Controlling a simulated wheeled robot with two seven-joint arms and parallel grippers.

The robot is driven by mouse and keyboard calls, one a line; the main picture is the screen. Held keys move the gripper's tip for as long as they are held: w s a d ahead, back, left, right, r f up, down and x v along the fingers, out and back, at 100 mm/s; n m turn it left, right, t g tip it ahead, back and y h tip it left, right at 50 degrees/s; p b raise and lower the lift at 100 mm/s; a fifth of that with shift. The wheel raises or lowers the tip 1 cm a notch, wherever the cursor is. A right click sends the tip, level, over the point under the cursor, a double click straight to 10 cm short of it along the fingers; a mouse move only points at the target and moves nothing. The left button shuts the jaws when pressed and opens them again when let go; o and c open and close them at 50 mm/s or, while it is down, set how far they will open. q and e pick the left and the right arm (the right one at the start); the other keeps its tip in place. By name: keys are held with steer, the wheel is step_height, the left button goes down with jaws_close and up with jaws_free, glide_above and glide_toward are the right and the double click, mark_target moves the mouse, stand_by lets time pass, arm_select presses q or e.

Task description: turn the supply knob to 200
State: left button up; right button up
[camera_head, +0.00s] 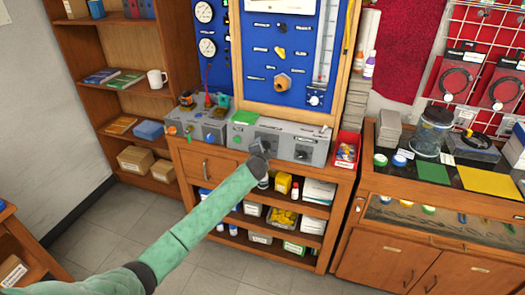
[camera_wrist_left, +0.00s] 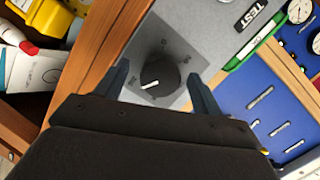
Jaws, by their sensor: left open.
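A round black knob (camera_wrist_left: 160,76) with a white pointer mark sits on a grey dial plate in the left wrist view. Small marks ring it, too small to read. My left gripper (camera_wrist_left: 161,90) is open, with one finger on each side of the knob. I cannot tell whether the fingers touch it. In the head view my left gripper (camera_head: 260,152) is at the front of the grey test box (camera_head: 320,148) and covers part of its face. A second dark knob (camera_head: 302,153) shows further right on that face. My right gripper is not in view.
A red bin (camera_head: 346,150) stands right of the box, and another grey unit (camera_head: 196,128) stands left. A blue gauge board (camera_head: 285,60) rises behind. Shelves with bottles and boxes (camera_head: 283,183) are below.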

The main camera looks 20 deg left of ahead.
arm_select(q)
steer(key=a+b+v, duration=0.1)
steer(key=b+v, duration=0.1)
steer(key=v, duration=0.4)
steer(key=shift+s+d, duration=0.2)
steer(key=shift+d, duration=0.3)
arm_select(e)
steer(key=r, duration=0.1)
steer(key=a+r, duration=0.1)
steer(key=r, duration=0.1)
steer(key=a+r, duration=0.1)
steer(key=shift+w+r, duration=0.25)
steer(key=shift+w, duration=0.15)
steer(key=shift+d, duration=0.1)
